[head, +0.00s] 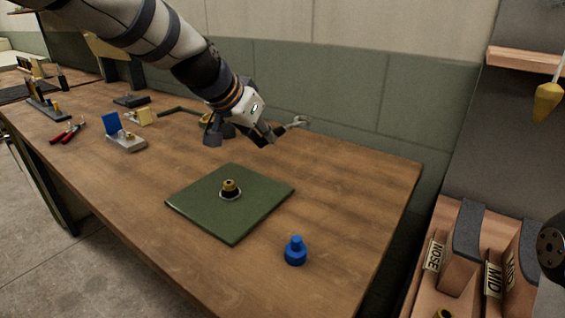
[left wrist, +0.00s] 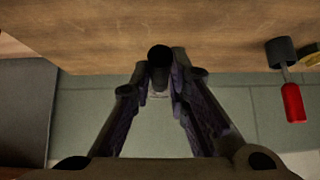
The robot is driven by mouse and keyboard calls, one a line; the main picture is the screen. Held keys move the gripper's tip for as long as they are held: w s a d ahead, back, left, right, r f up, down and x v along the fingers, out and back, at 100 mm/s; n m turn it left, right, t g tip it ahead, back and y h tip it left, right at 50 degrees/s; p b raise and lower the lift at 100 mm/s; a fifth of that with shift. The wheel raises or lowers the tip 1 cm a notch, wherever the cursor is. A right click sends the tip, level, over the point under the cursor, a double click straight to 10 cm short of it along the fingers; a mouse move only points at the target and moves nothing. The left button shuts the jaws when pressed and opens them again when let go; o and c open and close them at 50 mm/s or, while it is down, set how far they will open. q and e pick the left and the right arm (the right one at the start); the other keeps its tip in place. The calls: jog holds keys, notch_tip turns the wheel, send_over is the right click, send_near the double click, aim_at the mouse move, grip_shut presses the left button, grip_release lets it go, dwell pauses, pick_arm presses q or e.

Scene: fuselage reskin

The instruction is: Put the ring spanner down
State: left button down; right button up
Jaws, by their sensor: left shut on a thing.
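My left gripper (head: 265,134) is above the back part of the wooden workbench (head: 340,190), beyond the green mat. It is shut on the ring spanner (head: 298,122), whose grey end sticks out to the right of the fingers, near the wall. The rest of the spanner is hidden by the fingers. In the left wrist view the fingers of my left gripper (left wrist: 160,75) close around a dark round part; I cannot tell which part of the spanner it is.
A green mat (head: 200,212) bears a black and brass fitting (head: 230,188). A blue knobbed piece (head: 295,252) stands near the front edge. Red-handled pliers (head: 67,133) and a grey block with a blue plate (head: 126,140) are at left. The bench right of the mat is clear.

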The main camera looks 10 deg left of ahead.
pick_arm(q)
jog(key=x, duration=0.4)
jog(key=s+x, duration=0.1)
jog(key=x, duration=0.1)
jog(key=shift+w+d+f+b, duration=0.2)
jog(key=shift+d+f+b, duration=0.2)
jog(key=shift+f, duration=0.2)
jog(key=shift+w+d+f, duration=0.1)
jog(key=shift+w+f, duration=0.05)
jog(key=shift+f, duration=1.35)
pick_arm(e)
jog(key=shift+s+f+g, duration=0.3)
jog(key=shift+s+f, duration=0.55)
pick_arm(q)
jog(key=shift+f, duration=0.1)
jog(key=shift+f, duration=0.5)
jog(key=c, duration=1.5)
grip_release()
jog(key=shift+c, duration=0.2)
